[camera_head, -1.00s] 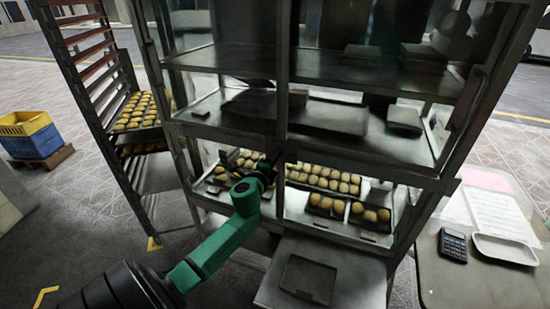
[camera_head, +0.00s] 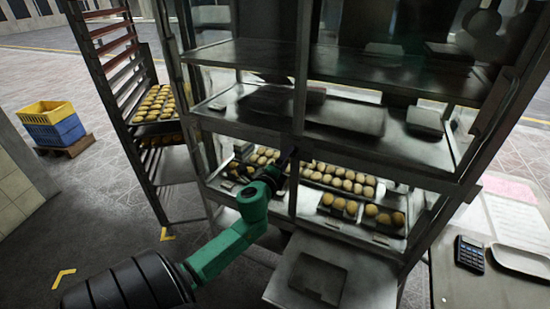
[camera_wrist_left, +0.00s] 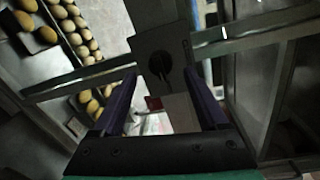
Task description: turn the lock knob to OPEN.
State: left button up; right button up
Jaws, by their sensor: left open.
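The lock knob (camera_wrist_left: 160,65) is a dark round piece with a slot-like bar, set on a grey metal plate (camera_wrist_left: 150,42) in the left wrist view. My left gripper (camera_wrist_left: 158,76) is open, with one dark purple finger on each side of the knob's line. The knob appears between and just beyond the fingertips; I cannot tell whether they touch it. In the head view my left gripper (camera_head: 287,160) is at the middle post (camera_head: 297,120) of the metal cabinet. The knob cannot be made out there. No OPEN marking is legible. My right gripper is not in view.
The glass-fronted cabinet (camera_head: 375,75) holds trays of rolls (camera_head: 340,178). A grey shelf (camera_head: 350,285) juts out below. A tall rack (camera_head: 150,180) stands left, with crates (camera_head: 55,130) beyond. A table with a calculator (camera_head: 469,254) is at right. Dark floor is free at lower left.

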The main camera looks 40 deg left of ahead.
pick_arm(q)
jog(key=b+v, duration=0.1)
jog(key=v, duration=1)
